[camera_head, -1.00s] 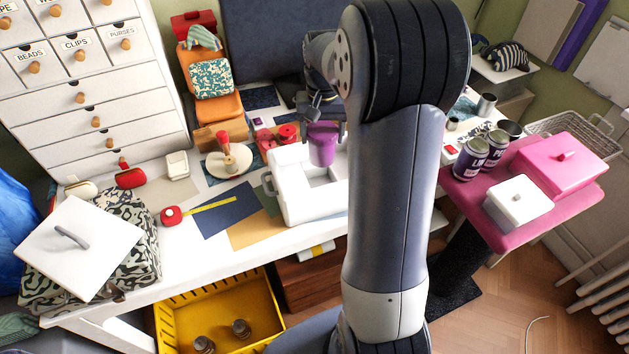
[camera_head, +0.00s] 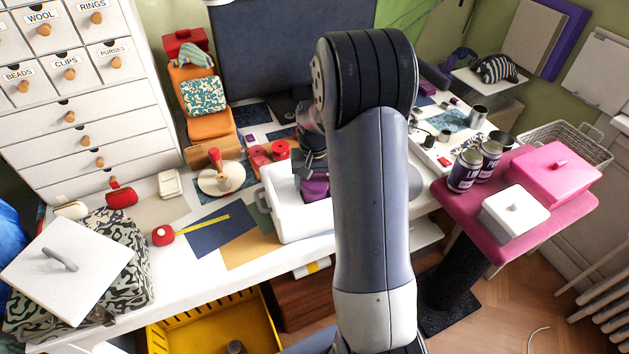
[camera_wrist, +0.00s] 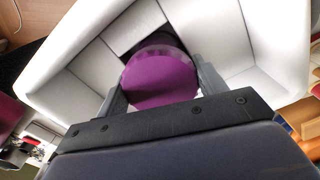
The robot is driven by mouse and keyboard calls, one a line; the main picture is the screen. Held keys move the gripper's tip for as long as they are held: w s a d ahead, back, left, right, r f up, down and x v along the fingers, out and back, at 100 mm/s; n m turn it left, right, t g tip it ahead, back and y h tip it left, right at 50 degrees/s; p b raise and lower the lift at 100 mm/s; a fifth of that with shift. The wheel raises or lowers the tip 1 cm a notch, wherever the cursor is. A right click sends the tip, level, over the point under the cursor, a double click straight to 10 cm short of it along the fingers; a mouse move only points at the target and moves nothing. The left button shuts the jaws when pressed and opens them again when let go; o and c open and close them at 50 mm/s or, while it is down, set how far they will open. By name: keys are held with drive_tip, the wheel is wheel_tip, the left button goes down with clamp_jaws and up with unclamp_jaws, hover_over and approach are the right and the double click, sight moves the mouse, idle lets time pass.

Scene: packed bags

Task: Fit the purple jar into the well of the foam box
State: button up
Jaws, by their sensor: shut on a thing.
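The purple jar (camera_head: 315,187) is down within the walls of the white foam box (camera_head: 280,212) on the table, partly hidden by my gripper and arm. My gripper (camera_wrist: 160,88) is shut on the jar, with one finger on each side of its round purple lid (camera_wrist: 158,80). In the wrist view the white foam box (camera_wrist: 75,45) surrounds the jar. A dark rectangular opening lies around and beyond the jar. The jar overlaps this opening, but I cannot tell how deep it sits or whether it touches the bottom.
A wooden stamp-like tool on a round plate (camera_head: 222,178) and red tins (camera_head: 280,149) stand left of and behind the box. A blue sheet (camera_head: 215,228) and yellow tape lie to its left.

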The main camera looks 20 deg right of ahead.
drive_tip(key=shift+f, duration=0.1)
drive_tip(key=o, duration=1.6)
drive_tip(key=shift+o, duration=0.2)
wheel_tip(320, 180, up, 12)
drive_tip(key=shift+r, duration=0.2)
drive_tip(key=shift+f, duration=0.1)
wheel_tip(320, 180, down, 12)
drive_tip(key=shift+r, duration=1.95)
